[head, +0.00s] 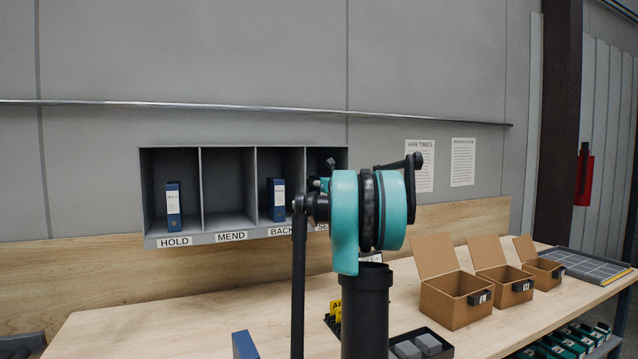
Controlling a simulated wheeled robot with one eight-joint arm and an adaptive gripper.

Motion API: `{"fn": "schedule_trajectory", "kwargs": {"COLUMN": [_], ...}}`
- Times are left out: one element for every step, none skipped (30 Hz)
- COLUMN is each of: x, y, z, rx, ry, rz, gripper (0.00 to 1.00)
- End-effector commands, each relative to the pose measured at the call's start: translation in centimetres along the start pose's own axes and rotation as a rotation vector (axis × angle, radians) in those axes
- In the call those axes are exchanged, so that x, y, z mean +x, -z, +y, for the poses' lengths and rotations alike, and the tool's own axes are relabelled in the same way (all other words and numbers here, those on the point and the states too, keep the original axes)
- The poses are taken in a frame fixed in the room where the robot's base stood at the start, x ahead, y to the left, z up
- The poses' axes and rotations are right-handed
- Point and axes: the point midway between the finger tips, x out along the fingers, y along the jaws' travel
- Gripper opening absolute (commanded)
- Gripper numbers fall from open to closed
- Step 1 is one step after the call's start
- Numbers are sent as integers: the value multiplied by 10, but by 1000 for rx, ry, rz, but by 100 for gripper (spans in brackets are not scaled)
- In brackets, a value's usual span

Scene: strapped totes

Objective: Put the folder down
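A blue folder (173,208) with a white spine label stands upright in the compartment marked HOLD. My teal and black arm fills the middle of the head view. Dark parts at the rightmost compartment, behind the arm, look like my gripper (328,163). Its fingers are mostly hidden, and I cannot see whether they hold anything.
The grey rack (207,238) has an empty MEND compartment; my arm partly covers the rightmost one and its label. On the wooden bench (130,325) stand several open cardboard boxes (453,302), a black tray (435,345) with grey blocks, and a flat gridded tray (590,265). The bench's left part is clear.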

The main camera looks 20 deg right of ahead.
Motion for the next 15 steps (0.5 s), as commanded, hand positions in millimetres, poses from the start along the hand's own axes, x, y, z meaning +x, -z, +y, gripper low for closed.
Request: {"fn": "schedule_trajectory", "kwargs": {"x": [0, 0, 0, 0, 0, 0, 0, 0, 0, -2, -5, -10, -13, -18, -25], "y": [0, 0, 0, 0, 0, 0, -1, -1, -3, -3, -3, -3, -3, -3, -3], "z": [0, 0, 0, 0, 0, 0, 0, 0, 0, 0, 0, 0, 0, 0, 0], "rx": [0, 0, 0, 0, 0, 0, 0, 0, 0, 0, 0, 0, 0, 0, 0], "ry": [0, 0, 0, 0, 0, 0, 0, 0, 0, 0, 1, 1, 1, 2, 2], "rz": [0, 0, 0, 0, 0, 0, 0, 0, 0, 0, 0, 0, 0, 0, 0], "gripper": [54, 54, 54, 54, 54, 54, 54, 54, 54, 54, 54, 54, 54, 54, 54]}}
